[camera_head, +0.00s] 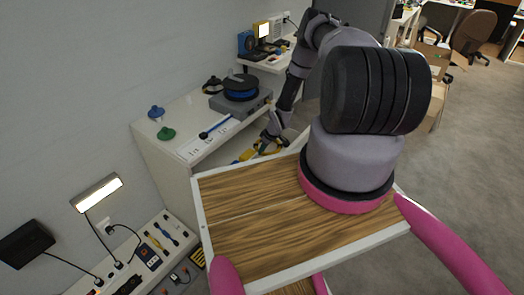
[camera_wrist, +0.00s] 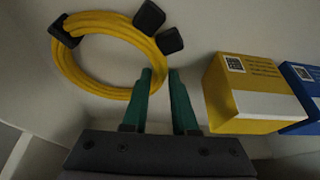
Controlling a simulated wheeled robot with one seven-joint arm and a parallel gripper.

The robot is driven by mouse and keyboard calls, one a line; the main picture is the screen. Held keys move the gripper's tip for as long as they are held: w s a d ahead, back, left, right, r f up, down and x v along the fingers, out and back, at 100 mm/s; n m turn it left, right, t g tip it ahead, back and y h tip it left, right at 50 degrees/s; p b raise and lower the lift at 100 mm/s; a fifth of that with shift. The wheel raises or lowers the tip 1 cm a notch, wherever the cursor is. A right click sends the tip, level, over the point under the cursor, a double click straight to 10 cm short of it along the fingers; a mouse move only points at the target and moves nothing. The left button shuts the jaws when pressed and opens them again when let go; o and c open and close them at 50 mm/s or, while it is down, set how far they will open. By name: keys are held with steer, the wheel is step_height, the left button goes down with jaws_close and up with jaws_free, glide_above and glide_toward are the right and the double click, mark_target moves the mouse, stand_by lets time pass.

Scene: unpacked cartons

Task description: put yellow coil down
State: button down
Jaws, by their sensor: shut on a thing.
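The yellow coil (camera_wrist: 103,85) is a ring of several cable loops with black ends, seen at the upper left of the wrist view. My gripper (camera_wrist: 160,76) has green fingers, which are shut on the right side of the ring near the black ends. The fingertips are close together, with a narrow gap between them. In the head view my gripper (camera_head: 270,141) is at the open side of the white cabinet, below its top, and yellow shows beside it. Whether the coil touches a surface below is unclear.
A yellow box (camera_wrist: 245,92) and a blue box (camera_wrist: 304,85) stand to the right of my fingers. A lower bench (camera_head: 165,240) with tools is at the left.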

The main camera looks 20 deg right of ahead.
steer(key=shift+f, duration=0.15)
steer(key=c, duration=0.7)
jaws_free()
steer(key=v, duration=1.2)
steer(key=shift+r, duration=0.25)
